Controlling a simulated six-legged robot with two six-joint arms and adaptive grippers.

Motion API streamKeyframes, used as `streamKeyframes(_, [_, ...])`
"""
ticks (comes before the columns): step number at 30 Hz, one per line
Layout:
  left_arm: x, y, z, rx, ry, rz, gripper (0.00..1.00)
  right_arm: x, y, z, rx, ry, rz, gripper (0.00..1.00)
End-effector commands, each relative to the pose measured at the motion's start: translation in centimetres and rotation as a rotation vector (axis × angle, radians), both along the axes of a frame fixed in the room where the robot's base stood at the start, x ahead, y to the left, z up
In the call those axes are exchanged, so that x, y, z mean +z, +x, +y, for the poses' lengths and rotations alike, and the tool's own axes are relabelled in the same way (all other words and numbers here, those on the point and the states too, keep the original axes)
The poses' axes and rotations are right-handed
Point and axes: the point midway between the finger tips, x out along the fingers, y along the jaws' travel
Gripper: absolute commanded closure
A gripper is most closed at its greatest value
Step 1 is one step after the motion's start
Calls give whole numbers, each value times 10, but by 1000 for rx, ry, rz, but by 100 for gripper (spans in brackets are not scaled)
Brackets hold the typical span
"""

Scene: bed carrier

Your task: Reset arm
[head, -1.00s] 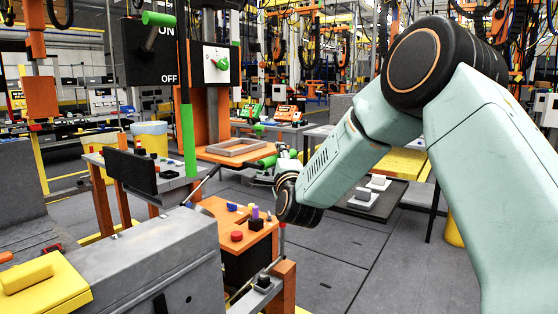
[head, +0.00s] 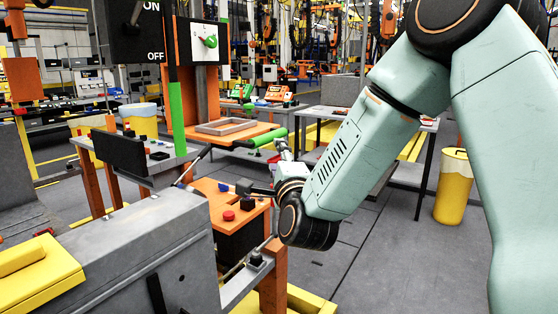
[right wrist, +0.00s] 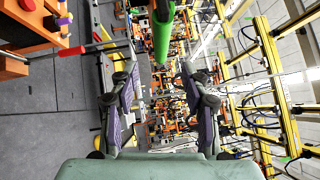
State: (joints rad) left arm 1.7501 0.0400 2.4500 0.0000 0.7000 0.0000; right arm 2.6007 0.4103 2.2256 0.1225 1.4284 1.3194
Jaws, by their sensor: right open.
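My right arm (head: 365,135) is pale green with black joints and comes in from the right in the head view. Its gripper (head: 280,152) is small there and partly hidden by its wrist, beside a green horizontal bar (head: 267,140). In the right wrist view my right gripper (right wrist: 158,85) has its two fingers spread wide, with nothing between them. A green bar (right wrist: 162,30) shows beyond the fingertips, apart from them. My left gripper is not in view.
An orange block with a red button (head: 228,216) stands left of my right wrist. A grey machine housing (head: 140,245) fills the lower left. An ON/OFF panel (head: 135,35) and lever panel (head: 197,42) stand behind.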

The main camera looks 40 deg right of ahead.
Motion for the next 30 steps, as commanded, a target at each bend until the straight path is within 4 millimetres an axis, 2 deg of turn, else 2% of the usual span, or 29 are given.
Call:
streamKeyframes(5, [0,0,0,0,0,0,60,0,-6,3,0,0,0,53])
streamKeyframes(19, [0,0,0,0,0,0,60,-1,-6,2,0,-1,0,53])
streamKeyframes(23, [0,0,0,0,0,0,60,-3,-5,3,-4,-49,30,53])
streamKeyframes(26, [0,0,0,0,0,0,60,-15,-2,9,10,-163,135,53])
streamKeyframes(29, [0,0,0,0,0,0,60,-39,-2,23,67,-331,300,53])
streamKeyframes(30, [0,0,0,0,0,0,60,-54,-4,32,105,-410,377,53])
